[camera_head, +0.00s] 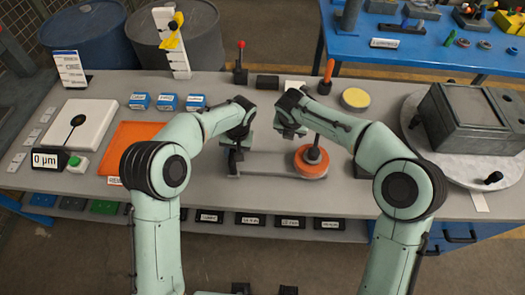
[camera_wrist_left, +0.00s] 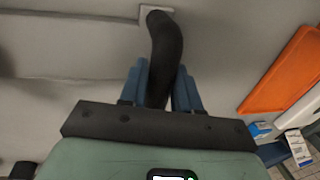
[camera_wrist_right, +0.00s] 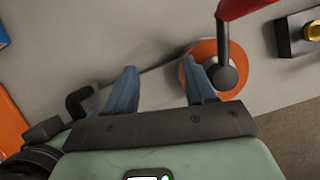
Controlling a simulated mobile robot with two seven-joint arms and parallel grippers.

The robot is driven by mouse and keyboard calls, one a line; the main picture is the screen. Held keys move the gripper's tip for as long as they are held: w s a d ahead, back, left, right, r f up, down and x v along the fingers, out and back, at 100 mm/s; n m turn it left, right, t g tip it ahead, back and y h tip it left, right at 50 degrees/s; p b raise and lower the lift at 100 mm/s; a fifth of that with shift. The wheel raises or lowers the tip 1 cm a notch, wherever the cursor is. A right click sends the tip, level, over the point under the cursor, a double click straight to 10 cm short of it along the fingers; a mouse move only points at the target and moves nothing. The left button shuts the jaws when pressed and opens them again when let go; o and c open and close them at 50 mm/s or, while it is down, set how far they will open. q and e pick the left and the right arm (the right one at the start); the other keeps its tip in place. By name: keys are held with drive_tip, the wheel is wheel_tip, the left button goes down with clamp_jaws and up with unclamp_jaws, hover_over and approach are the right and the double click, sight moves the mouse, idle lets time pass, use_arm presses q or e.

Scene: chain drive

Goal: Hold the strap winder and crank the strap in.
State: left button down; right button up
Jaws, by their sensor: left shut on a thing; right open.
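The strap winder has a grey base (camera_head: 265,167) on the table, with an orange drum (camera_head: 313,171) at its right end. Its dark hub (camera_wrist_right: 226,77) and a crank arm with a red handle (camera_wrist_right: 245,6) show in the right wrist view. My left gripper (camera_head: 239,140) is shut on a black curved grip (camera_wrist_left: 165,45) at the winder's left end. My right gripper (camera_head: 291,132) is open and empty, above the base and left of the drum. Its right finger overlaps the drum in the right wrist view. I cannot clearly make out the strap.
A grey box (camera_head: 467,120) stands on a round plate at the right. A yellow disc (camera_head: 355,98) lies behind my right arm. An orange mat (camera_head: 135,142) and blue boxes (camera_head: 167,102) are at the left. The table's front edge is close to the winder.

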drive_tip(key=s+r+n+y, duration=0.2)
drive_tip(key=s+r+n, duration=0.2)
drive_tip(key=s+r, duration=0.55)
drive_tip(key=s+a+n+t+h, duration=0.1)
drive_tip(key=s+a+n, duration=0.2)
drive_tip(key=n, duration=0.8)
drive_tip(key=s+a+n+t+h, duration=0.1)
drive_tip(key=s+a+n, duration=0.2)
drive_tip(key=n, duration=0.9)
drive_tip(key=shift+a+r+t, duration=0.3)
drive_tip(key=shift+a, duration=0.6)
idle(0.5)
